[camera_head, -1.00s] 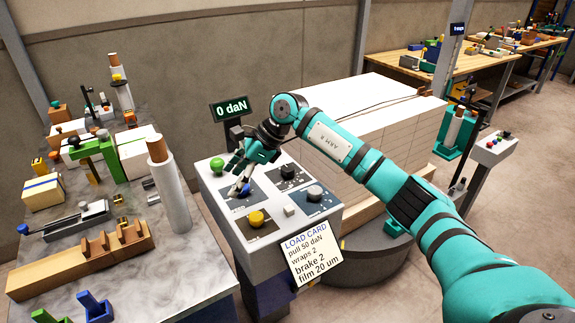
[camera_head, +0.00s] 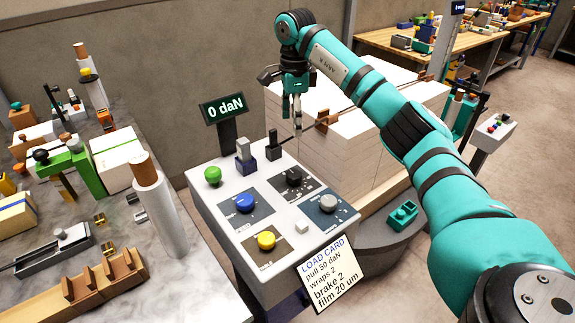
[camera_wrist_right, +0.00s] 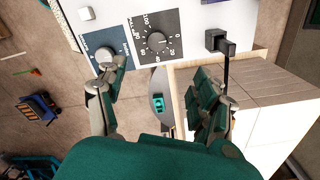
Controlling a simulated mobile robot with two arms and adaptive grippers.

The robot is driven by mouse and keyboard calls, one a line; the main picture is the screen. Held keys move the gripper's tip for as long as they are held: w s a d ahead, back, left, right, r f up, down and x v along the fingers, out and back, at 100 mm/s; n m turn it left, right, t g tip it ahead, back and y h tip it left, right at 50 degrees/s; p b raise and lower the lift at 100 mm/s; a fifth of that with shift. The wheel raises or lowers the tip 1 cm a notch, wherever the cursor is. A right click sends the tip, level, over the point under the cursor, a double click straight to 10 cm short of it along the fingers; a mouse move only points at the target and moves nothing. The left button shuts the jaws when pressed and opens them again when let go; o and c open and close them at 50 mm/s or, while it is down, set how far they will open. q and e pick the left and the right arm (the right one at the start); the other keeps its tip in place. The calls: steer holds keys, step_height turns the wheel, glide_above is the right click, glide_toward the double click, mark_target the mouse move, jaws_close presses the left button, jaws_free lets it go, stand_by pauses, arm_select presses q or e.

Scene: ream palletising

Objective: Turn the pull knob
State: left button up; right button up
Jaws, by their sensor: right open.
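The pull knob is a black dial (camera_head: 293,177) at the back right of the grey control panel (camera_head: 215,207). In the right wrist view the black knob (camera_wrist_right: 156,41) sits on a dark plate marked PULL, with numbers around it. Its pointer is too small to read surely. The display (camera_head: 223,108) reads 0 daN. My right gripper (camera_head: 297,116) hangs above and behind the panel, beside the paper stack, apart from the knob. In the right wrist view its fingers (camera_wrist_right: 170,88) are spread and empty. My left gripper is not in view.
A blue knob (camera_head: 244,202), yellow knob (camera_head: 266,240), grey knob (camera_head: 328,203) and green button (camera_head: 212,175) share the panel. A black lever (camera_head: 274,147) stands at its back. The load card (camera_head: 328,272) says pull 50 daN. The paper stack (camera_head: 345,150) is close behind.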

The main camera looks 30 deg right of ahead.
steer(key=p, duration=0.2)
glide_above(294, 174)
step_height(294, 174, down, 6)
step_height(294, 174, down, 9)
steer(key=shift+f+p, duration=0.2)
steer(key=shift+p, duration=0.6)
steer(key=shift+f, duration=0.6)
steer(key=c, duration=1.2)
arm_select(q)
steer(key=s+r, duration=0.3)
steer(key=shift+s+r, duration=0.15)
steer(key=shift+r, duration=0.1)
arm_select(e)
steer(key=shift+o, duration=0.2)
